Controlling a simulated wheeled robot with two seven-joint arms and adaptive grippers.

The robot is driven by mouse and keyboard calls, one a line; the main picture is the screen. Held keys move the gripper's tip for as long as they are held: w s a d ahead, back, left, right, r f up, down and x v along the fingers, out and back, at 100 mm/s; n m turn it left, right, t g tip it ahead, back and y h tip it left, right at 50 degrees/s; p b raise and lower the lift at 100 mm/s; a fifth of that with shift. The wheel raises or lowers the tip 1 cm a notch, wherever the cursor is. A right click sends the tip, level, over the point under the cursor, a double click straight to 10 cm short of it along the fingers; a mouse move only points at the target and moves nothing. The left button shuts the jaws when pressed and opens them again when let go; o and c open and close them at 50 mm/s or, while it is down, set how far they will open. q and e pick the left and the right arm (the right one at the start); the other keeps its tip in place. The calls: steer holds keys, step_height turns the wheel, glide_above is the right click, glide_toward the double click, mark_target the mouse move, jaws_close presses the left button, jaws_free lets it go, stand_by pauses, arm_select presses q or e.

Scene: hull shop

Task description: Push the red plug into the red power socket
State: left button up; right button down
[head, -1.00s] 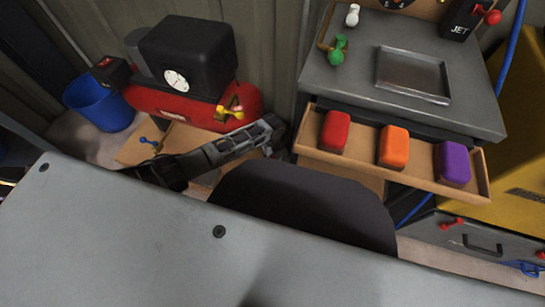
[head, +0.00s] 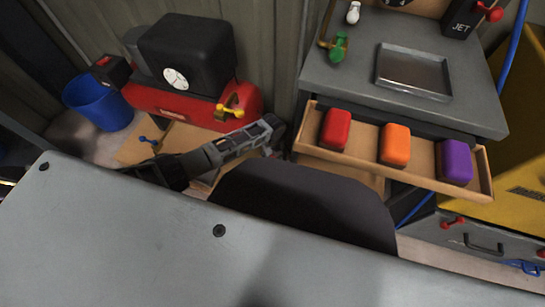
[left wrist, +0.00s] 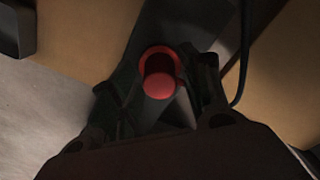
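In the left wrist view, a red round plug end (left wrist: 160,86) sits between the two dark fingers of my left gripper (left wrist: 163,82). The fingers lie close on either side of it and appear shut on it. A red ring (left wrist: 159,51), which looks like the socket's rim, shows just beyond and around it, with a dark hollow between. How deep the plug sits in the ring cannot be told. In the head view my left gripper (head: 268,132) is low by the cabinet, its fingertips unclear, and neither plug nor socket can be made out. My right gripper is not in view.
A red compressor (head: 185,106) and blue bucket (head: 98,104) stand at the left. An open drawer (head: 481,187) with red, orange and purple blocks juts out at the right, under a grey worktop (head: 335,78). A dark cable (left wrist: 244,50) hangs beside the gripper.

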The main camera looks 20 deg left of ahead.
arm_select(q)
steer(key=shift+o, duration=0.2)
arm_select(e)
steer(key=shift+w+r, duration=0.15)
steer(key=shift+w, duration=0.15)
arm_select(q)
steer(key=shift+r, duration=0.3)
step_height(320, 180, up, 11)
steer(key=shift+r, duration=0.2)
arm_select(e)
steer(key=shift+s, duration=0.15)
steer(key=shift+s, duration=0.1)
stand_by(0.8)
